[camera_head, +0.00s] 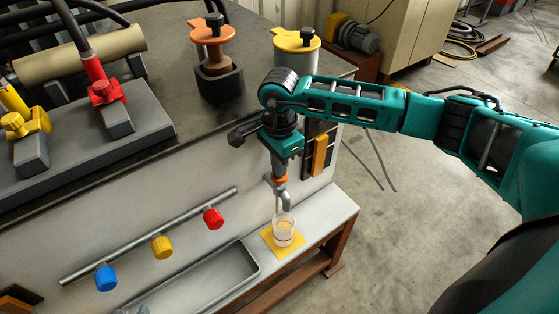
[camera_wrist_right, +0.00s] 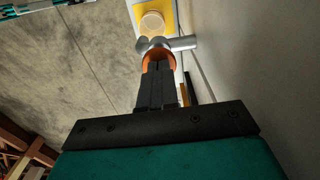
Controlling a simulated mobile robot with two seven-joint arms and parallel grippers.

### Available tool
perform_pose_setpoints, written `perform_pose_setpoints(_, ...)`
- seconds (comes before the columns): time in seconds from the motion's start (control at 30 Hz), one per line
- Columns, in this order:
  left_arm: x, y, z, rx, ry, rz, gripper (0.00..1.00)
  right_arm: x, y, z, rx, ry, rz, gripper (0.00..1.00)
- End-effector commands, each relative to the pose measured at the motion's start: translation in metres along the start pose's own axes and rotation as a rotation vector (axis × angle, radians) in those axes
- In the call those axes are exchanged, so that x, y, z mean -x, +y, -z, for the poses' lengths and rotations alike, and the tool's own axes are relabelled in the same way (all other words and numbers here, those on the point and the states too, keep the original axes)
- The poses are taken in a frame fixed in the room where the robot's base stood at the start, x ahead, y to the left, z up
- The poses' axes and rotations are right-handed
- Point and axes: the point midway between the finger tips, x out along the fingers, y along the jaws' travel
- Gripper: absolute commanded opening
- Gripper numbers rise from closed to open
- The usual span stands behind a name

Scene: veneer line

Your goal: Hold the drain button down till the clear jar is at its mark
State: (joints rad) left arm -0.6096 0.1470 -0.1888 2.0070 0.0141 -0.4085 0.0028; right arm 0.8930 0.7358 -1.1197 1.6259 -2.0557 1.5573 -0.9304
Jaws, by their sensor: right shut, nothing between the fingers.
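The clear jar (camera_head: 284,232) stands upright on a yellow pad (camera_head: 268,236) under a silver spout (camera_head: 282,197). Some pale liquid shows in its lower part; I cannot make out the mark or the exact level against it. An orange round button (camera_head: 280,179) sits on top of the spout. My right gripper (camera_head: 279,170) is shut and empty, pointing down with its fingertips at the button. In the right wrist view the shut fingers (camera_wrist_right: 157,75) overlap the orange button (camera_wrist_right: 158,55); how far it is pressed is unclear. The jar (camera_wrist_right: 152,22) shows beyond. My left gripper is not in view.
Red (camera_head: 213,218), yellow (camera_head: 162,247) and blue (camera_head: 106,278) knobs sit along a pipe on the machine's front. A grey trough (camera_head: 205,283) lies left of the pad. An orange-topped device (camera_head: 212,35) and a yellow-topped can (camera_head: 296,45) stand on top.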

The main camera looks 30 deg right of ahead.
Motion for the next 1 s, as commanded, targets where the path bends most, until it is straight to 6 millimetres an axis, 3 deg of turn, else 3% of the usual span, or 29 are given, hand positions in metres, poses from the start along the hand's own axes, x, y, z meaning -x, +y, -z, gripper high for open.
perform_pose_setpoints(0.33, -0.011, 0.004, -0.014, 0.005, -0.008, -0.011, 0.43, -0.019, 0.0, 0.0, 0.0, 0.001, 0.001, 0.0)
perform_pose_setpoints(0.6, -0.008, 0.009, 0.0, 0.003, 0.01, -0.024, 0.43, -0.02, 0.001, 0.0, -0.001, 0.001, -0.003, 0.0)
perform_pose_setpoints(1.0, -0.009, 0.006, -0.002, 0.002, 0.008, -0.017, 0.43, -0.023, 0.003, 0.0, -0.001, 0.002, -0.009, 0.0)
